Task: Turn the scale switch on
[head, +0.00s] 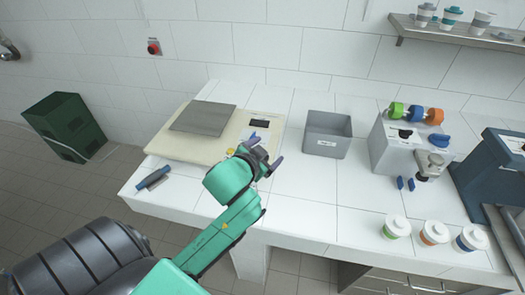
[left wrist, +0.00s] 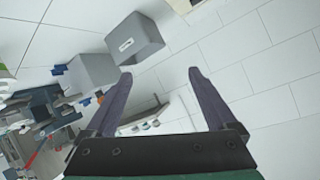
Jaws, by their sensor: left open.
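The scale (head: 165,144) is a broad beige base on the left part of the white counter. It carries a grey weighing plate (head: 203,118) and a panel with a dark display (head: 260,123). A small yellow part (head: 231,152) shows at the scale's front edge, partly behind my arm; I cannot tell if it is the switch. My left gripper (head: 266,150) is in front of the scale's right end, its purple fingers spread and empty. In the left wrist view the open fingers (left wrist: 160,74) have nothing between them, and the scale is not recognisable there. My right gripper is not in view.
A grey bin (head: 327,134) stands right of the scale and also shows in the left wrist view (left wrist: 135,42). A grey dispenser (head: 390,150) with coloured rings is further right. Several lidded cups (head: 434,233) stand at the front right. A blue-handled tool (head: 153,179) lies front left.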

